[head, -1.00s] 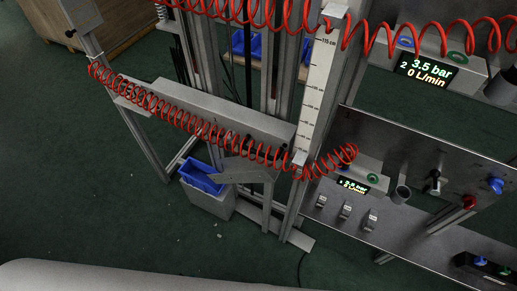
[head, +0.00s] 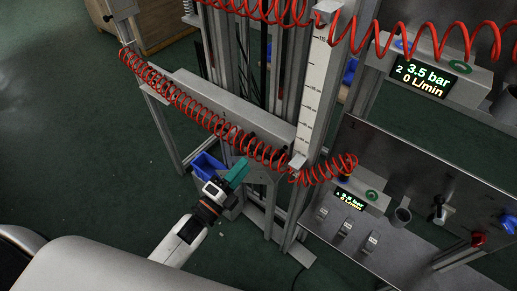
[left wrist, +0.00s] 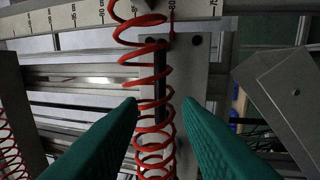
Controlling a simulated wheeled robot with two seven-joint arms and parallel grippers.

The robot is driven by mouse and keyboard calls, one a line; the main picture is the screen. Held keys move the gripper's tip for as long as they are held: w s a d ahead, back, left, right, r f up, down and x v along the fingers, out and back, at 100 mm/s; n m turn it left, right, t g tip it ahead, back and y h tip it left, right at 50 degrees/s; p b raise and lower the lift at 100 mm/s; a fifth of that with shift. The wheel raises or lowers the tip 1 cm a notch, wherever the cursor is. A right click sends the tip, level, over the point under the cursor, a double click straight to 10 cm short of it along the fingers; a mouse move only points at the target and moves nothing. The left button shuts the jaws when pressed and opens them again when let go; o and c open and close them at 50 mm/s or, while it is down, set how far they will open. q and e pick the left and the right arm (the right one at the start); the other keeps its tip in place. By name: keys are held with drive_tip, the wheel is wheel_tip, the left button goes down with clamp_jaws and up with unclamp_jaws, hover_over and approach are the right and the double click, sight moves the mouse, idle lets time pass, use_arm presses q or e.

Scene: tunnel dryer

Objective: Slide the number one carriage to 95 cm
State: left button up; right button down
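The grey carriage, a long box-like beam (head: 235,108), sits low on the upright frame, its right end beside the white centimetre scale (head: 318,85). In the left wrist view the scale (left wrist: 75,18) runs along the top, and a thin red pointer (left wrist: 172,28) stands close to what looks like the 80 mark. A grey plate (left wrist: 190,75) with a dark slot lies below it. My left gripper (head: 237,170) is below the beam in the head view. Its teal fingers are apart and empty in the left wrist view (left wrist: 163,101). My right gripper is not in view.
A red coiled hose (head: 200,115) hangs along the beam and crosses between my fingers' view, in front of the plate (left wrist: 150,110). A blue bin (head: 205,163) stands behind my left gripper. A panel (head: 400,180) with displays and knobs is at right.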

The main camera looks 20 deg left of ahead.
sight(258, 149)
use_arm(q)
drive_tip(key=x, duration=0.7)
drive_tip(key=shift+w+d, duration=0.1)
drive_tip(key=shift+w, duration=0.15)
clamp_jaws()
drive_tip(key=shift+p, duration=0.35)
